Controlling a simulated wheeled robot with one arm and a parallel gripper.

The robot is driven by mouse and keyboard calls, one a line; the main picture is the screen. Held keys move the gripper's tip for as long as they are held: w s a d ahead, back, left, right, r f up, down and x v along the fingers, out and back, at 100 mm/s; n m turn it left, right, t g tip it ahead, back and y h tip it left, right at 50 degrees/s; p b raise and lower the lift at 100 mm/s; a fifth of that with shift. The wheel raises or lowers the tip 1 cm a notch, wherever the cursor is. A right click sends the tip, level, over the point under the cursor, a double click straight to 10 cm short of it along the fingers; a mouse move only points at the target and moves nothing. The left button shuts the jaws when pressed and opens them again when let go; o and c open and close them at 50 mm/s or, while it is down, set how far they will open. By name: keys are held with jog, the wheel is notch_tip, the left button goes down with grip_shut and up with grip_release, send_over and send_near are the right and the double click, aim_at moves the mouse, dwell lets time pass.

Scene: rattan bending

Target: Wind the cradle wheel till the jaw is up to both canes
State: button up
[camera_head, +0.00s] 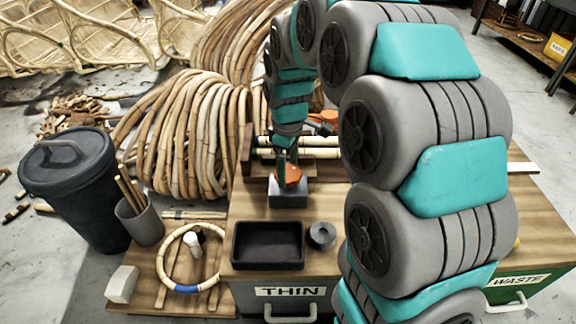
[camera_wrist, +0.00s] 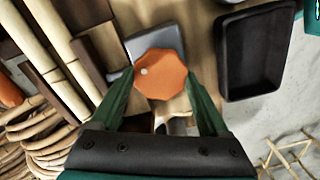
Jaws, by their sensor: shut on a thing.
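The orange, many-sided cradle wheel (camera_wrist: 160,72) sits over a grey block (camera_wrist: 152,42) in the wrist view. The wheel also shows in the head view (camera_head: 290,178). My gripper (camera_wrist: 160,80) has its two green fingers on opposite sides of the wheel and is shut on it. Two pale canes, a near one (camera_wrist: 58,42) and a far one (camera_wrist: 30,52), run side by side at the left of the wrist view. A dark brown block that looks like the jaw (camera_wrist: 97,48) lies between the wheel and the nearer cane. I cannot tell whether it touches the cane.
A black tray (camera_head: 268,262) and a dark grey ring (camera_head: 321,236) stand in front of the wheel. A cane hoop (camera_head: 164,262), a grey cup (camera_head: 140,222) and a black bin (camera_head: 75,185) are at the left. Cane coils (camera_head: 180,135) lie behind.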

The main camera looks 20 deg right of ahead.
jog(key=m, duration=0.6)
jog(key=shift+r+p, duration=0.1)
jog(key=shift+p, duration=0.3)
jog(key=m, duration=0.3)
jog(key=shift+m, duration=0.4)
jog(key=shift+m+p, duration=0.5)
jog(key=shift+m, duration=1.2)
jog(key=o, duration=1.2)
jog(key=shift+o, duration=0.2)
